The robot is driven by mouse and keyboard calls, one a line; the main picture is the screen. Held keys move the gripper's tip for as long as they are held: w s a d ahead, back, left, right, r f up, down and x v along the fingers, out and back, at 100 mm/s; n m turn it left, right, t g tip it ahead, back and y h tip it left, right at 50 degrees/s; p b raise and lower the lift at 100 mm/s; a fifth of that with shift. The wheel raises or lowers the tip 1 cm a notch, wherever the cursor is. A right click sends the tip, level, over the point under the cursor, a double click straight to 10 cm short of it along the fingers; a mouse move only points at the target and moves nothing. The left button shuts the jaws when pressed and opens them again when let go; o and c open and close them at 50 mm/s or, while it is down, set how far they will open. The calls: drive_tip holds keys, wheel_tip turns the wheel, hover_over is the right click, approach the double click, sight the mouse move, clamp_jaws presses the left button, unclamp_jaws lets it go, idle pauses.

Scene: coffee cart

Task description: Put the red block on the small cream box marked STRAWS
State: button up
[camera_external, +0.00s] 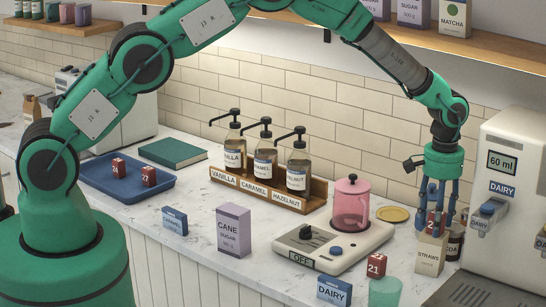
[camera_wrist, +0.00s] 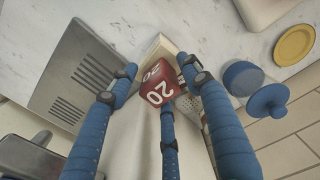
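A red block marked 20 (camera_wrist: 158,92) sits on top of the small cream STRAWS box (camera_external: 430,256); the block (camera_external: 433,222) also shows in the external view, partly covered by the fingers. In the wrist view a corner of the cream box (camera_wrist: 157,48) shows behind the block. My gripper (camera_external: 437,212) is directly above the box with its blue fingers spread around the block. In the wrist view a gap shows between the left finger and the block, so the gripper looks open. The third finger overlaps the block's near edge, and I cannot tell whether it touches.
Another red block, 21 (camera_external: 376,265), stands left of the box, near a green cup (camera_external: 385,291). The scale (camera_external: 333,246) with a pink press, the yellow saucer (camera_external: 393,214) and the coffee machine (camera_external: 515,200) are close by. Two red blocks lie on the blue tray (camera_external: 112,189).

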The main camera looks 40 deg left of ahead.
drive_tip(key=shift+r, duration=0.1)
wheel_tip(320, 180, up, 12)
drive_tip(key=shift+b, duration=0.4)
idle(0.5)
drive_tip(key=shift+r, duration=0.1)
idle(0.4)
